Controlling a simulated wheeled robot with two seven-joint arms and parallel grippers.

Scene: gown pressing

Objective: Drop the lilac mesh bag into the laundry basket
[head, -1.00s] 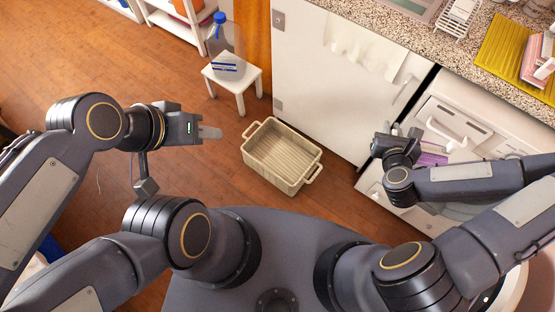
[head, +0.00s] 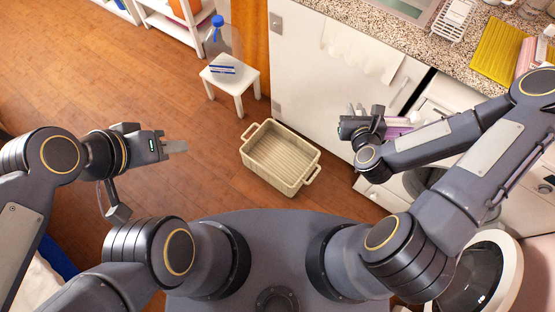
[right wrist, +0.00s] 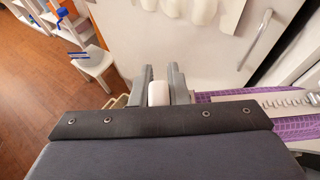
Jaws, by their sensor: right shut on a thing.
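The lilac mesh bag (head: 398,130) is at my right gripper (head: 362,110) in the head view, largely hidden by the gripper and arm. In the right wrist view its purple mesh (right wrist: 220,97) extends to the right of the fingers, with a pale strip along it. My right gripper (right wrist: 159,90) is shut with a white piece between its fingers, apparently part of the bag. The beige laundry basket (head: 264,177) stands on the floor, left of and below the right gripper. My left gripper (head: 175,147) is left of the basket, with no object visible at it; its finger gap is unclear.
White cabinet doors (head: 330,75) and a stone counter (head: 410,40) are behind the right arm. Wooden floor (head: 120,75) is free at left.

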